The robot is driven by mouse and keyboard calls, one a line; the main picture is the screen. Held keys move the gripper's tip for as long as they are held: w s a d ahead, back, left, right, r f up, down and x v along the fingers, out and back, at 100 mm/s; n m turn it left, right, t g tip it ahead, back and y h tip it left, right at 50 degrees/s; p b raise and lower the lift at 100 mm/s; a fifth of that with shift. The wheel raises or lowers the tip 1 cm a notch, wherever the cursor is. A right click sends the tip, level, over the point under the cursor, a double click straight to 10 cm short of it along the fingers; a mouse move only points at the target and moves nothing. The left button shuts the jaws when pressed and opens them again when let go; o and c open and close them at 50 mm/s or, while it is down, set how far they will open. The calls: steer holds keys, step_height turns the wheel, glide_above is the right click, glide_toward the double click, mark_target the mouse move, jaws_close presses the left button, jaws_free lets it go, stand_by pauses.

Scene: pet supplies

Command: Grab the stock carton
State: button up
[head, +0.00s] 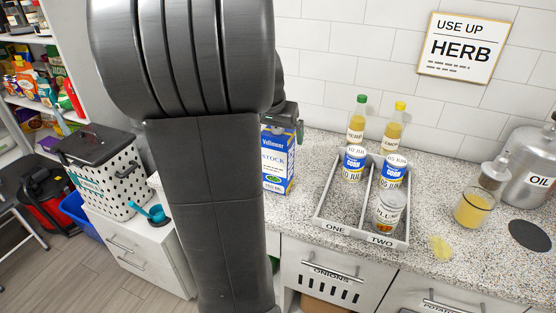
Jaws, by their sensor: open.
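The stock carton (278,162) is blue and white with "STOCK" on its front. It stands upright on the speckled counter in the head view, just right of my dark arm, which hides its left edge. My gripper (283,128) is at the top of the carton, its far part showing past the arm. The jaws are open. Part of the gripper is hidden behind my arm, so I cannot tell whether a finger touches the carton.
Right of the carton is a two-lane grey tray (320,222) marked ONE and TWO, holding several cans. Two bottles (357,118) stand behind it. A glass (472,208) and an OIL pot (527,165) are farther right. A white basket (103,175) is at left.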

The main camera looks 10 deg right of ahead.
steer(key=x, duration=0.2)
steer(key=shift+w+d+f, duration=0.1)
steer(key=shift+d+f, duration=0.05)
steer(key=shift+f, duration=0.2)
steer(key=c, duration=2)
steer(key=shift+r, duration=0.1)
steer(key=shift+c, duration=0.5)
